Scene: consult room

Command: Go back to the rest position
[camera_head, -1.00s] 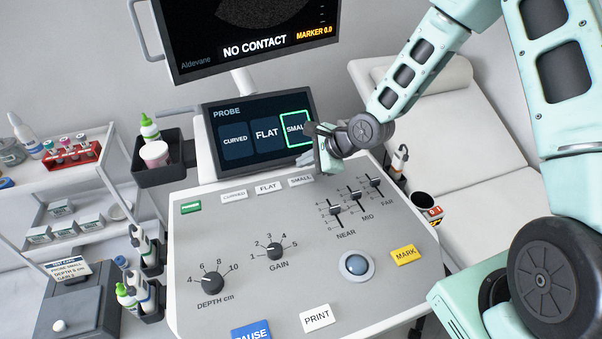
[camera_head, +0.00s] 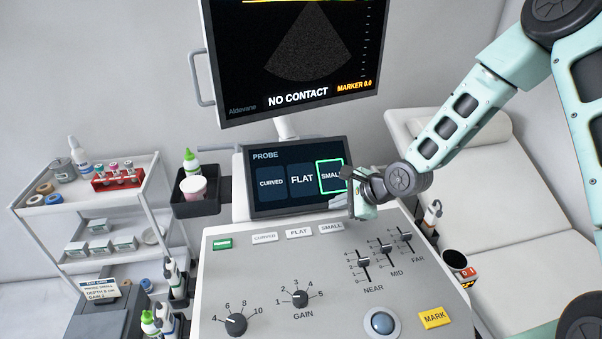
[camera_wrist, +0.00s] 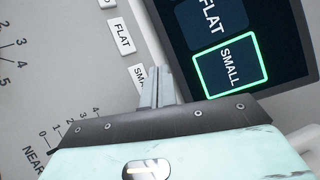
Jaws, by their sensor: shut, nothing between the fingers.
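My gripper (camera_head: 341,202) is at the right edge of the probe touch screen (camera_head: 293,205), above the top right of the control panel. In the wrist view my gripper (camera_wrist: 157,75) has its fingers together and empty, over the white SMALL key (camera_wrist: 138,77). I cannot tell whether the fingers touch anything. The SMALL tile (camera_head: 331,177) on the screen has a green outline and also shows in the wrist view (camera_wrist: 230,78). The large monitor (camera_head: 298,100) above reads NO CONTACT and MARKER 0.0.
The grey control panel (camera_head: 270,270) has knobs, sliders and a trackball (camera_head: 382,322). A couch (camera_head: 500,190) stands at the right. A white shelf cart (camera_head: 85,200) with bottles and boxes stands at the left. A black holder (camera_head: 200,205) with a green-capped bottle sits beside the screen.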

